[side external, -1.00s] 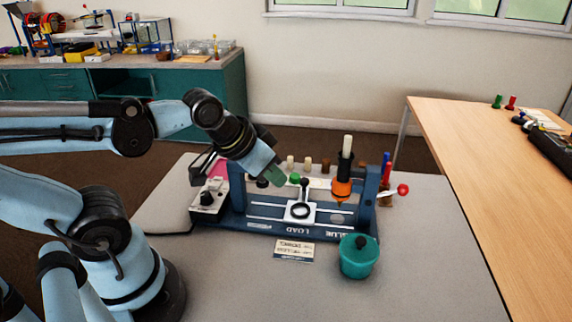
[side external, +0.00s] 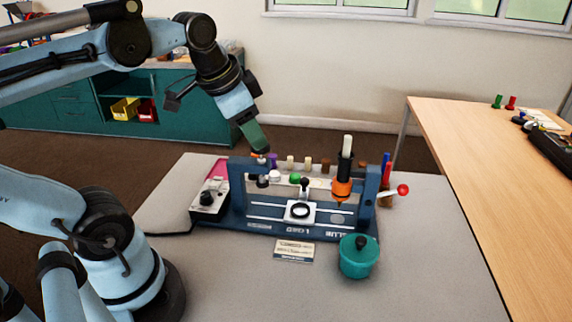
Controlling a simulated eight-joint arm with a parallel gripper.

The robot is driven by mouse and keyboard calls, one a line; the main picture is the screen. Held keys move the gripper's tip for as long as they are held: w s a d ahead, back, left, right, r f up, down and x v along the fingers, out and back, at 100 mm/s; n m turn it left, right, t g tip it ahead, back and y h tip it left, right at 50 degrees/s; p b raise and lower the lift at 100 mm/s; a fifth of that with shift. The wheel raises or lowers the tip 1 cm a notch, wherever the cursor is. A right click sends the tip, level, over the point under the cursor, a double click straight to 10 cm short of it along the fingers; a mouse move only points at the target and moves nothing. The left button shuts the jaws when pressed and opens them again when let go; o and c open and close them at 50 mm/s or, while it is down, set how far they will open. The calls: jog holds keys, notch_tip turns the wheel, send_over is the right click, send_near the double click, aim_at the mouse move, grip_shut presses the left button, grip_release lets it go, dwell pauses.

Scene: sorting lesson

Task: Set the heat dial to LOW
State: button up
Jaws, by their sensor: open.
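The heat dial (side external: 206,198) looks like a black round knob on a pale control box (side external: 203,213) at the left end of the blue machine frame. Its markings are too small to read, so its setting cannot be told. My gripper (side external: 261,151) is above the back left part of the machine, with its greenish tip pointing down. It is up and to the right of the dial, apart from it. The jaws are open, though the gap between them hardly shows from this side.
The blue machine frame (side external: 285,232) carries an orange and black upright tool (side external: 342,185) and a lever with a red ball (side external: 403,190). A row of coloured pegs stands behind. A teal lidded pot (side external: 358,262) and a small card (side external: 294,250) are in front. The grey tabletop (side external: 215,280) is clear at front left.

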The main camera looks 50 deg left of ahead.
aim_at(205, 194)
jog(key=s+a+m+g, duration=0.5)
jog(key=s+a+m, duration=0.2)
jog(key=a, duration=0.3)
jog(key=shift+h, duration=0.5)
jog(key=shift+s+d+f, duration=0.1)
jog(key=shift+s+f, duration=0.05)
jog(key=shift+f, duration=4.05)
jog(key=shift+s+d+f, duration=0.1)
jog(key=shift+s+f, duration=0.05)
jog(key=shift+f, duration=4)
jog(key=c, duration=0.8)
jog(key=shift+o, duration=0.2)
